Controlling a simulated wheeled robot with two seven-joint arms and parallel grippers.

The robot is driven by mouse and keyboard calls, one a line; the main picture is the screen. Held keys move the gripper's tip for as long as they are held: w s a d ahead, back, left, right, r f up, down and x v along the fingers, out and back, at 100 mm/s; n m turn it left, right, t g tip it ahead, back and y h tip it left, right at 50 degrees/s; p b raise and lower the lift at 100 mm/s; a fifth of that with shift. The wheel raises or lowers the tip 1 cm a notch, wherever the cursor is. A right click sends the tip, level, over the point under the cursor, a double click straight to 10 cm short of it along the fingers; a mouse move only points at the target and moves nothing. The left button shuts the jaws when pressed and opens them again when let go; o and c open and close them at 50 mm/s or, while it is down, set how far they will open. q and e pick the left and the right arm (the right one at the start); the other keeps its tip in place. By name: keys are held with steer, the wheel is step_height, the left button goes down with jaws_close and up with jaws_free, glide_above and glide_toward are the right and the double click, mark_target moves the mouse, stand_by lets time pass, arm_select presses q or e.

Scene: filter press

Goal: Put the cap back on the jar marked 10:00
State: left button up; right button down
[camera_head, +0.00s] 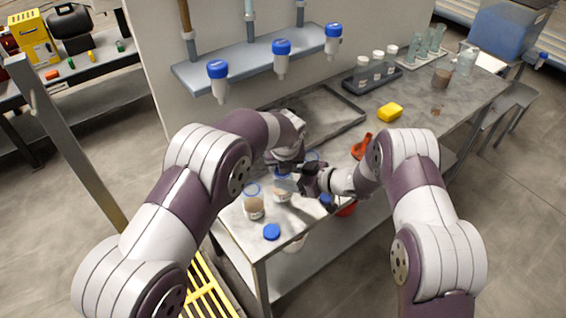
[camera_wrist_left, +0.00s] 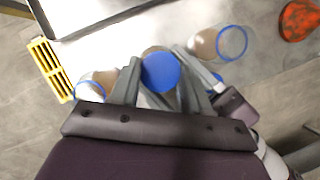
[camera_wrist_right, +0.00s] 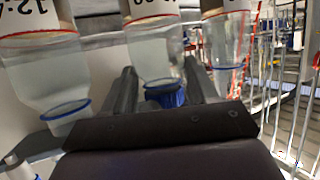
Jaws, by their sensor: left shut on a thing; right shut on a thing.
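Three jars with brownish contents stand near the front end of the bench: a left jar (camera_head: 254,207), a middle jar (camera_head: 282,192) and a partly hidden one with a blue rim (camera_head: 312,156). My left gripper (camera_head: 285,165) is shut on the middle jar; the left wrist view shows its fingers on both sides, under a blue cap (camera_wrist_left: 160,72). My right gripper (camera_head: 308,181) is shut on that cap, which also shows in the right wrist view (camera_wrist_right: 168,96), at the mouth of the middle jar (camera_wrist_right: 155,50). Whether it is seated I cannot tell. That jar's label is cut off, with "00" visible.
A loose blue cap (camera_head: 271,232) lies near the front edge and another (camera_head: 326,199) beside my right gripper. An orange-red object (camera_head: 361,146) and a yellow block (camera_head: 390,112) lie farther right. A shelf (camera_head: 255,60) with hanging blue-topped tubes stands behind.

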arm_select(q)
steer(key=shift+a+m, duration=0.1)
steer(key=shift+m, duration=0.6)
steer(key=o, duration=1)
steer(key=shift+r, duration=2.35)
steer(key=o, duration=0.5)
